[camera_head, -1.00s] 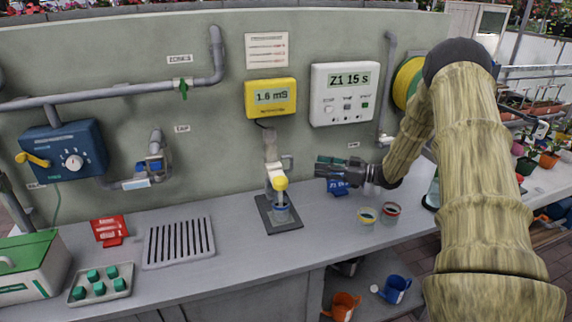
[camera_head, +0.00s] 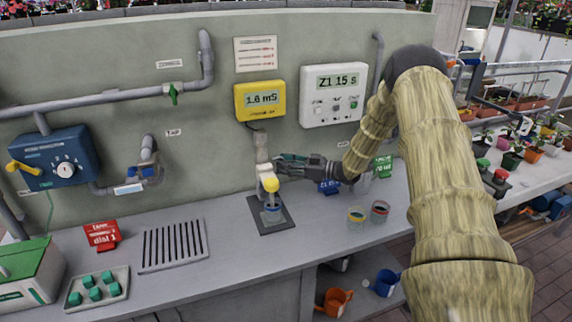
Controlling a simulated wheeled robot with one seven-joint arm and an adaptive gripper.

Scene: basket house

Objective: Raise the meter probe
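The meter probe stands on the bench below the yellow meter (camera_head: 259,99), which reads 1.6 mS. The probe has a grey upright (camera_head: 262,150) and a yellow knob (camera_head: 270,185), above a small cup (camera_head: 271,214) on a dark base plate (camera_head: 284,226). The probe looks lowered toward the cup. My gripper (camera_head: 280,165) reaches in from the right, level, with its dark fingertips close beside the upright, just above the yellow knob. I cannot tell whether it touches the probe, or whether the fingers are apart.
Two small jars (camera_head: 379,211) stand right of the probe. A slotted drain tray (camera_head: 173,245) and a red card (camera_head: 101,235) are on the left. The bench between tray and probe is clear.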

